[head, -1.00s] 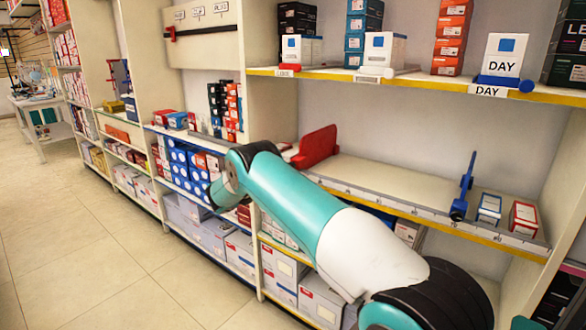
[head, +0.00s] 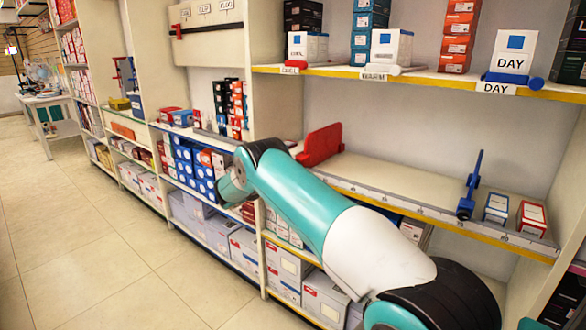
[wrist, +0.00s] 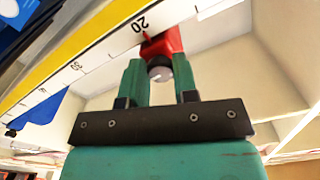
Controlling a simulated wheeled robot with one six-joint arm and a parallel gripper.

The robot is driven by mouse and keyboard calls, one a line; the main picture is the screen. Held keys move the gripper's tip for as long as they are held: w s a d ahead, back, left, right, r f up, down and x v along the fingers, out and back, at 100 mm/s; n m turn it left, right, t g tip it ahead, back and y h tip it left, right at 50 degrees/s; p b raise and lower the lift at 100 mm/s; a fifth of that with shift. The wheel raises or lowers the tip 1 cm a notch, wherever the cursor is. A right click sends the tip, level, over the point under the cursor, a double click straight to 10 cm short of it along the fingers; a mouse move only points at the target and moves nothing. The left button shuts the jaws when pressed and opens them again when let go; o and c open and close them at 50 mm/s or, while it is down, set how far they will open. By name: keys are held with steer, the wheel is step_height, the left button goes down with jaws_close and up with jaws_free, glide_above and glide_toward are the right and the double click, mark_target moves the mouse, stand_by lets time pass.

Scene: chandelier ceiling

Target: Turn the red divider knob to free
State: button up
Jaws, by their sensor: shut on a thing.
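The red divider (head: 320,146) stands on the middle shelf in the head view, at the left end of that bay. In the wrist view the red divider (wrist: 163,42) sits at the rail with its red pointer near the 20 mark. Its knob (wrist: 159,69) shows a grey, rounded end facing the camera. My gripper (wrist: 159,76) is shut on the knob, one finger on each side. Which setting the knob is at cannot be read. In the head view my gripper and the knob are hidden behind my arm.
A ruler rail (head: 400,204) runs along the shelf's front edge. A blue divider (head: 471,187) stands further right, beside two small boxes (head: 513,213). The shelf between the dividers is bare. The upper shelf (head: 430,80) carries labelled boxes. Open floor (head: 90,250) lies left.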

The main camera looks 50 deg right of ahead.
steer(key=shift+s+r+n+b, duration=0.15)
steer(key=shift+n+b, duration=0.3)
steer(key=shift+n, duration=3.85)
steer(key=shift+s+n+b, duration=0.1)
steer(key=shift+n+b, duration=0.35)
steer(key=shift+n, duration=3.85)
steer(key=o, duration=0.9)
steer(key=shift+a, duration=0.1)
